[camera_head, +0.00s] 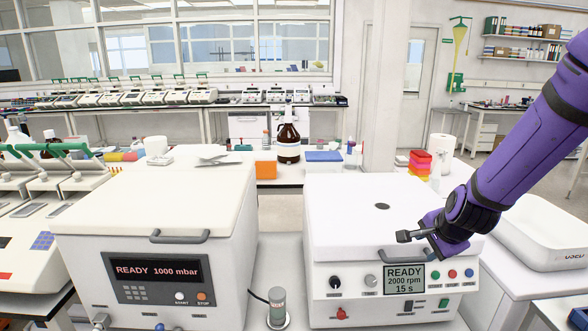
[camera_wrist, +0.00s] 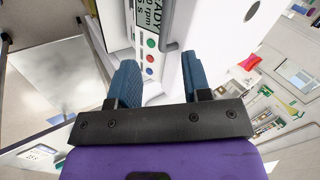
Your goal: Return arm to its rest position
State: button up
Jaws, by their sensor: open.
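My purple arm reaches in from the right in the head view. My gripper (camera_head: 422,236) is in front of the lid handle of the right white machine (camera_head: 345,225). In the wrist view my gripper (camera_wrist: 163,80) has its two blue fingers apart with nothing between them. The machine's display (camera_head: 404,279) reads READY, 2000 rpm, 15 s, and its lid is down. In the wrist view the display (camera_wrist: 156,18) and coloured buttons lie just beyond the fingers. I cannot tell whether the gripper touches the handle.
A left white machine (camera_head: 150,225) reads READY 1000 mbar, with its lid down. A small grey cylinder (camera_head: 277,308) stands between the machines. A white tray (camera_head: 540,232) is at the right. Behind are a brown bottle (camera_head: 288,142), an orange box (camera_head: 265,165) and coloured racks (camera_head: 420,163).

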jog(key=s+a+r+n, duration=0.3)
jog(key=s+r+n, duration=0.5)
jog(key=s+r, duration=0.45)
jog(key=s+r+n+g, duration=0.1)
jog(key=s+r+n, duration=0.5)
jog(key=s, duration=0.7)
notch_tip(320, 180, up, 2)
jog(key=shift+d+r+n, duration=0.2)
jog(key=shift+n, duration=0.1)
jog(key=shift+a, duration=0.15)
